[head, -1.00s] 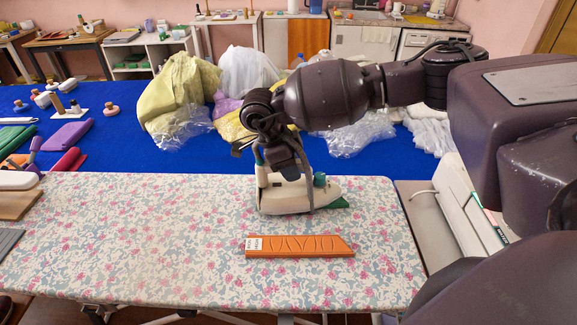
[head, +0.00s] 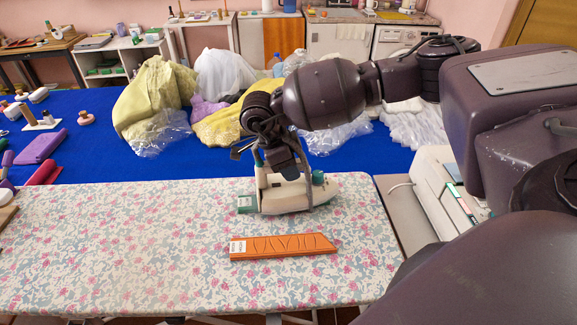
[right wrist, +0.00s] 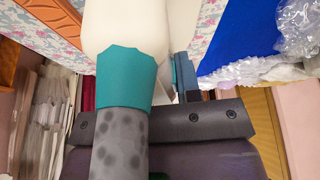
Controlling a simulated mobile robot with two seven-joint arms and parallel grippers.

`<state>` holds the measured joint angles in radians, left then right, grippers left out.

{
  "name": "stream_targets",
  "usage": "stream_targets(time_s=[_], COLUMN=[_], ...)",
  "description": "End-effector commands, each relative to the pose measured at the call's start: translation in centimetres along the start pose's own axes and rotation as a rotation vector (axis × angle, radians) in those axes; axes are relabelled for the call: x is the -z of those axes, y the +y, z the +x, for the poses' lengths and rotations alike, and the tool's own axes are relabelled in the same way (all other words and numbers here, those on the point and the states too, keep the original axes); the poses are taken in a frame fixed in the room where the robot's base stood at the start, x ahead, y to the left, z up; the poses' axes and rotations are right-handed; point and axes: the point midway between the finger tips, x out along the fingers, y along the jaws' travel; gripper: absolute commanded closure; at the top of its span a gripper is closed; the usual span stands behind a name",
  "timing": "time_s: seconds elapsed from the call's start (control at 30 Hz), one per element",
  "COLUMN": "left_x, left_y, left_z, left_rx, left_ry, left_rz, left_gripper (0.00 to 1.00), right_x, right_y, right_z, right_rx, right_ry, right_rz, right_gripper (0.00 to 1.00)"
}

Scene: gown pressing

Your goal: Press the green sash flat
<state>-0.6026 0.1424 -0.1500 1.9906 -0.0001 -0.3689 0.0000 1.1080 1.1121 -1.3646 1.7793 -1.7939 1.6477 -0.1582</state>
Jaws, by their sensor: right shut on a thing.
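The green sash (head: 246,204) lies on the floral ironing board (head: 110,240). Only its left end, with a pale label, shows; the iron hides the rest, so I cannot tell how flat it is there. The cream and teal iron (head: 326,190) rests on the sash with its nose to the right. My right gripper (head: 288,176) is shut on the iron's handle. In the right wrist view the iron's teal collar (right wrist: 128,85) is close to the camera. My left gripper is not in view.
An orange sash (head: 285,247) with wavy lines lies in front of the iron. Behind the board is a blue table (head: 90,130) with heaped yellow and white cloth. A pale machine (head: 432,195) stands to the right.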

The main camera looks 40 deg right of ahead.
Motion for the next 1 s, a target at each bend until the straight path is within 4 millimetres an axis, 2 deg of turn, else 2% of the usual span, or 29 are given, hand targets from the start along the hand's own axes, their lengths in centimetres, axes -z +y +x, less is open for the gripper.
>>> stream_targets(time_s=[0.5,0.83,1.0], left_x=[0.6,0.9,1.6], left_y=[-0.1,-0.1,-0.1], left_z=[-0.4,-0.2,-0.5], left_rx=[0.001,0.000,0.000], left_ry=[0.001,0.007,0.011], left_rz=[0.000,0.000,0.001], left_gripper=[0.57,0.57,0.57], right_x=[3.2,3.3,3.7], right_y=[0.0,0.0,0.0], right_z=[1.3,1.3,0.3], right_rx=[-0.002,-0.001,0.001], right_ry=[0.003,0.002,0.001], right_rz=[0.001,0.001,0.001], right_gripper=[1.00,1.00,1.00])
